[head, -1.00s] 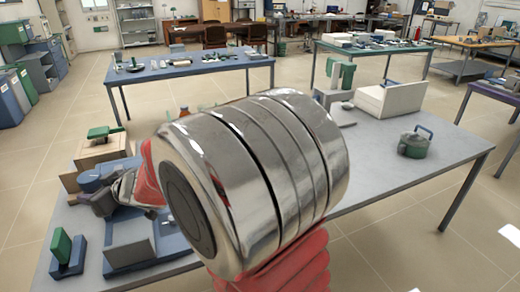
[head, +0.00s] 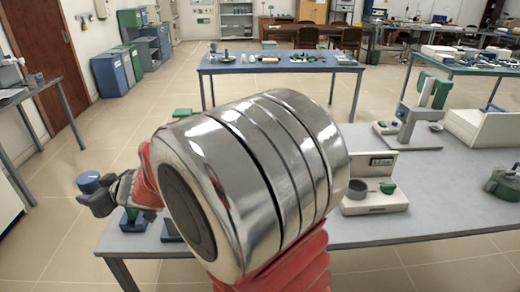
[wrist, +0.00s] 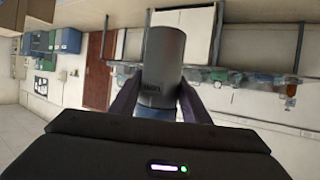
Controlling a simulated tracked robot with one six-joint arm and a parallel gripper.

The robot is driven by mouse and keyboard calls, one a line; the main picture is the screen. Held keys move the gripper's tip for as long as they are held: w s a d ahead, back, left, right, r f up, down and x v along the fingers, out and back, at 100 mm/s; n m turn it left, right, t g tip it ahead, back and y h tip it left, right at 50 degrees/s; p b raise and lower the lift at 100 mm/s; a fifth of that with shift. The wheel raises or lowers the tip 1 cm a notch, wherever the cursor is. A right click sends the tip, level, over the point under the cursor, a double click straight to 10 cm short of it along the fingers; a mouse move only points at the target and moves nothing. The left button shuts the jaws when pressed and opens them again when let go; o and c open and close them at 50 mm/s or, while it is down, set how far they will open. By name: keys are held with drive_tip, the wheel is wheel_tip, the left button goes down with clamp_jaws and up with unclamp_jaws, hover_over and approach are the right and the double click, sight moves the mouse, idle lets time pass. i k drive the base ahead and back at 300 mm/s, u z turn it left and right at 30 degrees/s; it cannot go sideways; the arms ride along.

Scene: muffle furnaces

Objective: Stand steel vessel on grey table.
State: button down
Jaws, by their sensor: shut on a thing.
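The steel vessel shows in the wrist view as an upright-looking grey cylinder (wrist: 164,60) with a blue part at its near end, between the two dark fingers. In the head view, its blue round end (head: 88,181) shows at the left. My gripper (head: 98,200) is shut on it and also shows in the wrist view (wrist: 160,105). In the head view the gripper appears left of the grey table's edge, with floor behind it. The grey table (head: 440,180) stands in front and to the right. My shiny arm hides its middle part.
On the table are a white instrument with a grey cup (head: 375,195), a stand (head: 408,125), a white box (head: 482,132) and a green pot (head: 505,183). Small blue-green items (head: 133,220) sit at its left end. A blue table (head: 280,62) stands behind.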

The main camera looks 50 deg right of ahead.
sight(434, 209)
drive_tip(key=u, duration=0.3)
drive_tip(key=k, duration=1.3)
drive_tip(key=u, duration=1.9)
drive_tip(key=i, duration=0.15)
drive_tip(key=z, duration=3.75)
